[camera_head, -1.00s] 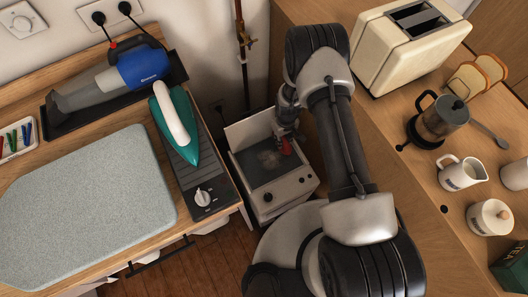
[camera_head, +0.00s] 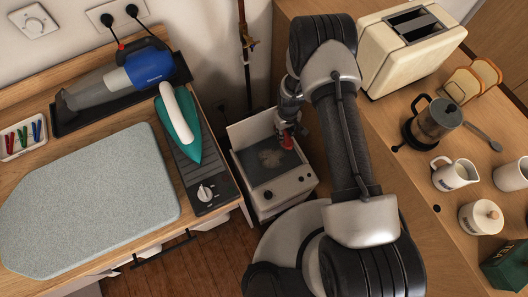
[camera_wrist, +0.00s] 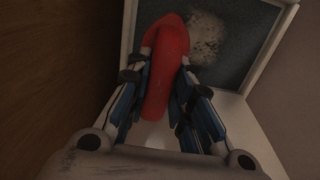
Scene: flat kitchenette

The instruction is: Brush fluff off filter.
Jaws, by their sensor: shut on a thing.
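The filter (camera_head: 258,168) is a dark panel set in the top of a white appliance (camera_head: 290,190) between the counters. A pale patch of fluff (camera_head: 270,158) lies on it. In the wrist view the filter (camera_wrist: 255,60) is dark and speckled, with the fluff (camera_wrist: 206,38) near the top. My gripper (camera_wrist: 165,65) is shut on a red brush (camera_wrist: 165,75). The brush's red end lies just left of the fluff in that view. In the head view the red brush (camera_head: 287,140) is over the panel's right side. Its bristles are hidden, so I cannot tell whether they touch.
The appliance's raised white lid stands behind the filter. The left counter holds an iron (camera_head: 180,125), an ironing pad (camera_head: 90,200) and a handheld vacuum (camera_head: 120,80). The right counter holds a toaster (camera_head: 410,50), a coffee press (camera_head: 435,120) and jugs.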

